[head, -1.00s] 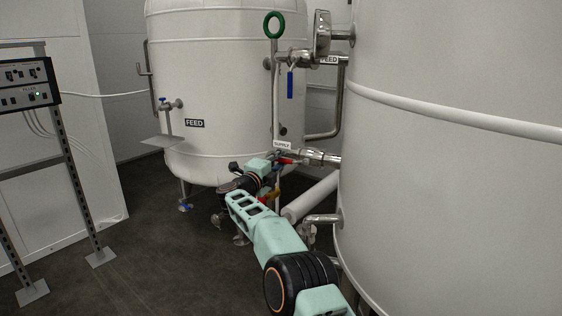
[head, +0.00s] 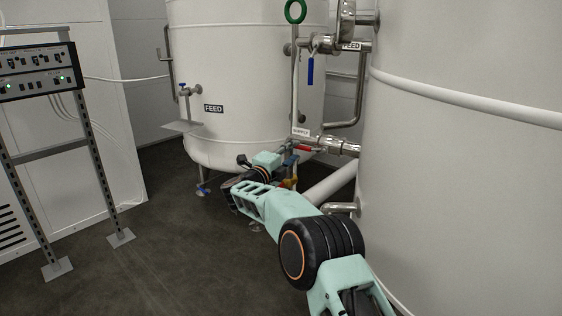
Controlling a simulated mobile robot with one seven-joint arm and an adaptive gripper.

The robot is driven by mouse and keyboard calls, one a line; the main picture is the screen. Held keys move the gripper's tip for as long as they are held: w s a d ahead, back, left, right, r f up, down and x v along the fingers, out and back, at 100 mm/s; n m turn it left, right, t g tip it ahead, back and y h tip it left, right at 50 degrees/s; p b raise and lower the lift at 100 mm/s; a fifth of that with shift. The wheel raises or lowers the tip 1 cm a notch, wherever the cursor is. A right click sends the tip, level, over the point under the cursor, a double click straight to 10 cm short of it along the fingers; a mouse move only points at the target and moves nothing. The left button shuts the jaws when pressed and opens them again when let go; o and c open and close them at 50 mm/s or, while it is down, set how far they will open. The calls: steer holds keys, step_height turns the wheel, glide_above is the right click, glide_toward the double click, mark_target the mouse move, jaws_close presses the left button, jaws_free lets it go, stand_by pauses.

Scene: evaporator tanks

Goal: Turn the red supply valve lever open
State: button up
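The red supply valve lever (head: 303,148) shows in the head view. It sits on the metal supply pipe (head: 335,145), just below the white SUPPLY label (head: 301,132), between the two tanks. My arm reaches up from the lower right. Its end, with my gripper (head: 280,162), is a little left of and below the red lever. The fingers are too small and partly hidden, so I cannot tell whether they are open or shut. A gap seems to show between my wrist and the lever, and I see no clear contact.
A white tank (head: 460,200) fills the right side. Another tank (head: 235,90) marked FEED stands behind. A blue lever (head: 310,70) hangs above the red one. A control panel (head: 38,72) on a metal stand is at left. The dark floor (head: 180,250) at centre left is clear.

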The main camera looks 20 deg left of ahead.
steer(key=s+a, duration=0.1)
steer(key=s, duration=0.5)
steer(key=shift+s+a, duration=0.15)
steer(key=shift+s, duration=0.25)
